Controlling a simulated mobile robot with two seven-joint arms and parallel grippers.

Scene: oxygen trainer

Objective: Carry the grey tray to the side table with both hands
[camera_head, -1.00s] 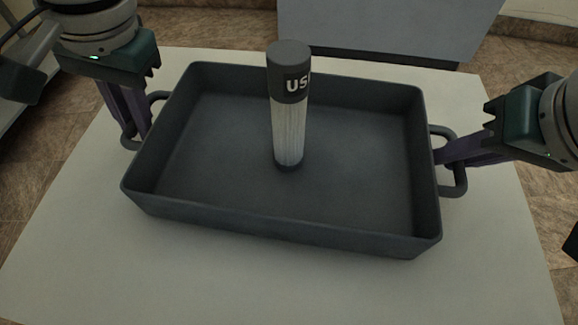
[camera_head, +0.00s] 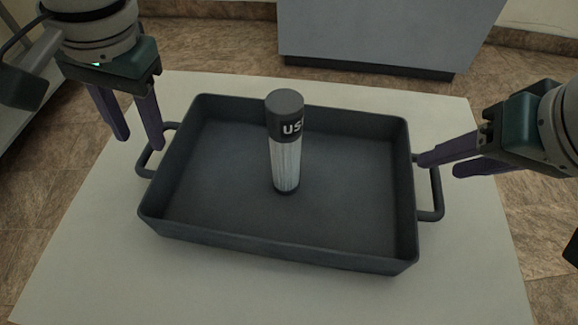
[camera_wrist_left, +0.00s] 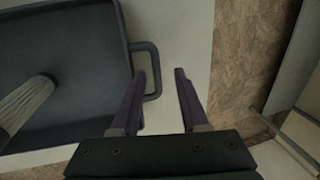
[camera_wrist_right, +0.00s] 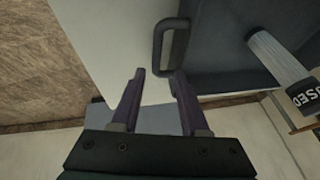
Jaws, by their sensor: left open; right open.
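The dark grey tray (camera_head: 270,249) rests level on a pale table (camera_head: 95,255). It has a loop handle at each end, the left handle (camera_head: 143,163) and the right handle (camera_head: 438,198). My left gripper (camera_head: 140,143) is open and empty, its fingers pointing down at the left handle. In the left wrist view one finger overlaps the handle (camera_wrist_left: 155,72). My right gripper (camera_head: 438,167) is open and empty at the far part of the right handle. In the right wrist view the handle (camera_wrist_right: 160,45) lies just ahead of the fingertips. Whether either touches is unclear.
A blue-grey cabinet (camera_head: 385,35) stands behind the table on brown floor tiles. The table front is clear.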

